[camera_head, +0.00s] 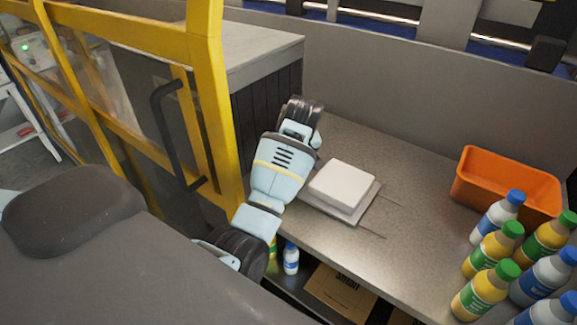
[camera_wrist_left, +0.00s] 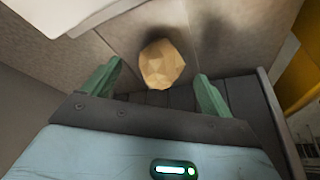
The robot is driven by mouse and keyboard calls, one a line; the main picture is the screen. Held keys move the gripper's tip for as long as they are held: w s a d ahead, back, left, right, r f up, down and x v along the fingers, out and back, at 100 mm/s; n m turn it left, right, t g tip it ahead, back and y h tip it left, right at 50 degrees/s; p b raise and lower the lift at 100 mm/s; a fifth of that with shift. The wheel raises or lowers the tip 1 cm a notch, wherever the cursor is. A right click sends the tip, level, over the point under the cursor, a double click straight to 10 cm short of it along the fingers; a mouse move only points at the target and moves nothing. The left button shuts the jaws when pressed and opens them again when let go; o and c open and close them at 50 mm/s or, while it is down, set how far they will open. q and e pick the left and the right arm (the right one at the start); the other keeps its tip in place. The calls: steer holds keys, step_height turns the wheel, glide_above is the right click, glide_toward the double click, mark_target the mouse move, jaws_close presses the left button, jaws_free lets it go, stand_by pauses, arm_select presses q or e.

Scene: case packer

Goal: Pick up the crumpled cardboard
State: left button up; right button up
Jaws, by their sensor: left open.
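The crumpled cardboard (camera_wrist_left: 162,63) is a tan, faceted lump in the left wrist view. It lies on a grey-beige surface, beside a dark slatted panel. My left gripper (camera_wrist_left: 159,71) is open, with its two green fingers on either side of the lump in the picture. The lump shows around and just past the fingertips, with a gap on both sides. I cannot tell how far in depth the fingers are from it. In the head view my left arm reaches over the counter to the slatted cabinet, and its gripper and the cardboard are hidden. My right gripper is not in view.
A white block on a plate (camera_head: 340,187) sits on the grey counter (camera_head: 400,200) right of my arm. An orange bin (camera_head: 505,185) and several capped bottles (camera_head: 487,290) stand at the right. A yellow-framed door (camera_head: 212,90) and slatted cabinet (camera_head: 268,100) are close on the left.

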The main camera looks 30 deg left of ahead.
arm_select(q)
steer(key=shift+x, duration=1.95)
steer(key=shift+a+r, duration=0.1)
steer(key=c, duration=1.1)
